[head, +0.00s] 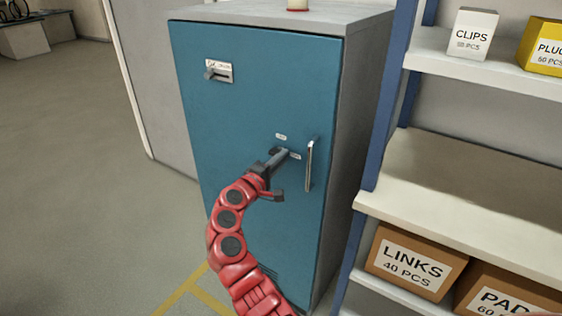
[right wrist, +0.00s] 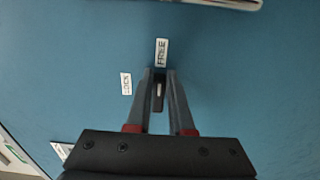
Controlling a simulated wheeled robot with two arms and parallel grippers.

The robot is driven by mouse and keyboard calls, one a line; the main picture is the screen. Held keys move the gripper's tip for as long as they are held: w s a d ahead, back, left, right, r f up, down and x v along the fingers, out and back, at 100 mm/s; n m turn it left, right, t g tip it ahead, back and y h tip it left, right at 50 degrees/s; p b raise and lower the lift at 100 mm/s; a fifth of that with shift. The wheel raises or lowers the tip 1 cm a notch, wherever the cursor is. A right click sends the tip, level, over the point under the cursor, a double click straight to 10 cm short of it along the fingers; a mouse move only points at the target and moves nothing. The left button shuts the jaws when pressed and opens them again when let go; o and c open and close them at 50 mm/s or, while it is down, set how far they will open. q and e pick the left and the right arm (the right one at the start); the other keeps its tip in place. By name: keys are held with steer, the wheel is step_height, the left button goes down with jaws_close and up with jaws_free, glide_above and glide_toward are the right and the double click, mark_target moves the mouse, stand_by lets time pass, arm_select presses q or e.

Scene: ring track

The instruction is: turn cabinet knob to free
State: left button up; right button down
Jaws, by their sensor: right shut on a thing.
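The blue cabinet (head: 235,140) has a closed door with a small knob on it. In the right wrist view the dark knob (right wrist: 159,92) sits between the two fingers, its pale mark lined up toward the FREE label (right wrist: 162,52). The LOCK label (right wrist: 126,84) is to the left. In the head view the fingers hide the knob, and the two labels are too small to read. My right gripper (head: 284,154) is shut on the knob; its fingers also show in the right wrist view (right wrist: 160,78). My left gripper is not in view.
A vertical metal door handle (head: 310,165) is just right of my right gripper. A slotted latch plate (head: 218,71) is at the door's upper left. A shelf unit (head: 465,175) with boxes stands close on the right. The floor at left is clear.

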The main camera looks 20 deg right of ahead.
steer(key=shift+f, duration=0.1)
steer(key=c, duration=0.8)
jaws_free()
steer(key=v, duration=1.7)
steer(key=shift+s+a, duration=0.15)
